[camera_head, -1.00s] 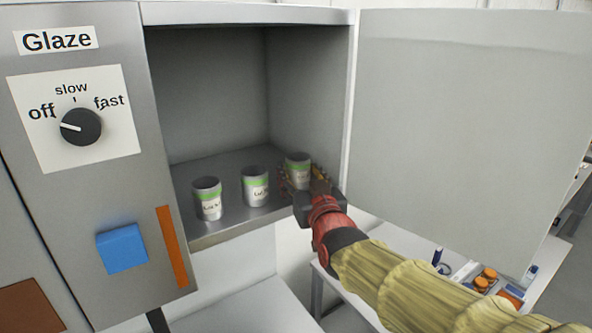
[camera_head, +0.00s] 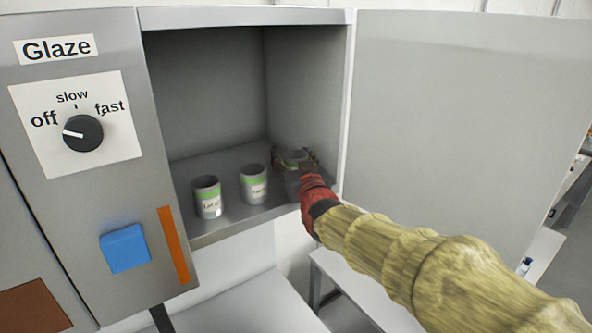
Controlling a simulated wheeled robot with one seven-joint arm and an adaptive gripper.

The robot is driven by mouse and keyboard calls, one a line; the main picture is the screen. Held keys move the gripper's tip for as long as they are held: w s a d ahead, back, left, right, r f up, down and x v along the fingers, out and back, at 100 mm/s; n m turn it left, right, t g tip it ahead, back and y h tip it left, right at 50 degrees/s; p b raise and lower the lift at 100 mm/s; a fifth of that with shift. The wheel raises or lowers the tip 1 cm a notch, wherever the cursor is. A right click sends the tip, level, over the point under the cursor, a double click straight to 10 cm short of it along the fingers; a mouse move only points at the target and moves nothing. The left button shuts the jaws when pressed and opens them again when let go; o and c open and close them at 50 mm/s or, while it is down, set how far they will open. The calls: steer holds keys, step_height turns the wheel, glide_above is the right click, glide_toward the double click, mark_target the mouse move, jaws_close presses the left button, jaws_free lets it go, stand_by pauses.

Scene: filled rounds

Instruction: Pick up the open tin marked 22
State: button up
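Three open grey tins with green bands and white labels stand upright in a row on the cabinet shelf: a left tin (camera_head: 207,199), a middle tin (camera_head: 254,186) and a right tin (camera_head: 295,157). The label writing is too small to read, so I cannot tell which is marked 22. My gripper (camera_head: 294,164) is at the right tin, with a finger showing on each side of it. The lower part of that tin is hidden by my red wrist. Whether the fingers press on the tin does not show.
The tins are inside an open grey cabinet (camera_head: 205,80) with its door (camera_head: 450,120) swung out to the right. The left panel has a dial (camera_head: 83,133), a blue block (camera_head: 125,248) and an orange strip (camera_head: 173,245). A white table (camera_head: 350,285) stands below.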

steer(key=shift+c, duration=1.2)
steer(key=c, duration=0.8)
steer(key=shift+c, duration=0.8)
